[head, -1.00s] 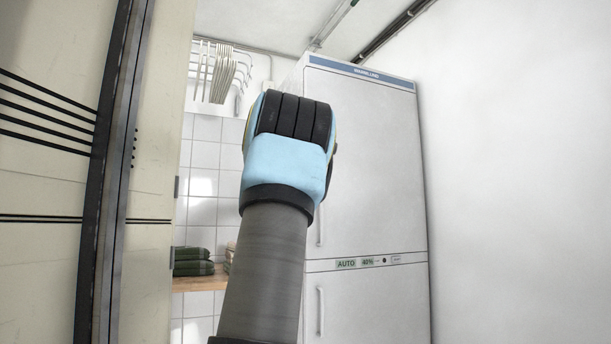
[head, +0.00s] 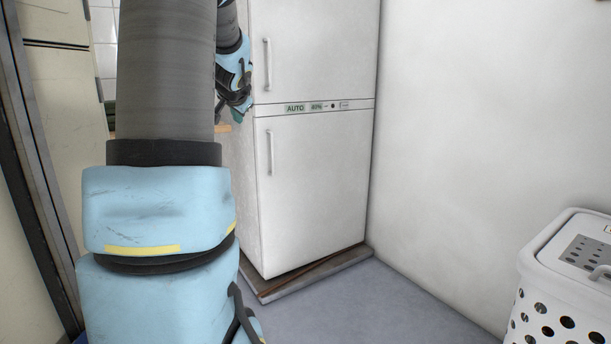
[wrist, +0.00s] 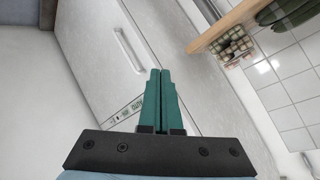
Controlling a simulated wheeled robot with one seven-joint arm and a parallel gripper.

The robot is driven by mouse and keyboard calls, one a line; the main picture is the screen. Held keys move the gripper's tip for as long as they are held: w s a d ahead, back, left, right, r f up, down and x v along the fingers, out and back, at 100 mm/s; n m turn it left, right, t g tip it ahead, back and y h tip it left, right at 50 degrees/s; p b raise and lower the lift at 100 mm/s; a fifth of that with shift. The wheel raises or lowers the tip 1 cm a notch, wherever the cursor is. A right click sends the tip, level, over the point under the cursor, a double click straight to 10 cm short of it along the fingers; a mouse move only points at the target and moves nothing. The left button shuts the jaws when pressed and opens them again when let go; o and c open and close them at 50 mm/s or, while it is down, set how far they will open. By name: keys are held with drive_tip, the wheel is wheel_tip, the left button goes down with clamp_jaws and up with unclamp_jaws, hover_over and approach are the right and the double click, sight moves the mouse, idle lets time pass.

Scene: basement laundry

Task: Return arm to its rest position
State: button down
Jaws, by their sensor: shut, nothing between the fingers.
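My gripper shows in the wrist view (wrist: 160,98) with its two green fingers pressed together and nothing between them. The cabinet also fills much of the wrist view (wrist: 95,60), where a door handle and the AUTO label strip show beside the fingers. I cannot tell the exact gap between gripper and cabinet.
A white perforated laundry basket (head: 568,285) stands at the lower right. A wooden shelf (wrist: 222,25) with dark green folded cloths (wrist: 285,12) and a checked item (wrist: 233,46) is at the tiled wall. Grey floor (head: 400,305) is free between cabinet and basket.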

drive_tip(key=s+d+f+n+g+h, duration=0.1)
drive_tip(key=s+d+f+n+g, duration=0.2)
drive_tip(key=s+f, duration=0.6)
drive_tip(key=s+d+f+g+h, duration=0.1)
drive_tip(key=s+d+f+g, duration=0.35)
drive_tip(key=s, duration=0.75)
drive_tip(key=s+d+f+n+g, duration=0.2)
drive_tip(key=s+d+f, duration=0.2)
drive_tip(key=s+f, duration=0.55)
wheel_tip(320, 180, up, 36)
drive_tip(key=s+p, duration=0.1)
drive_tip(key=p, duration=3.5)
drive_tip(key=shift+d+r, duration=0.2)
drive_tip(key=shift+r, duration=0.05)
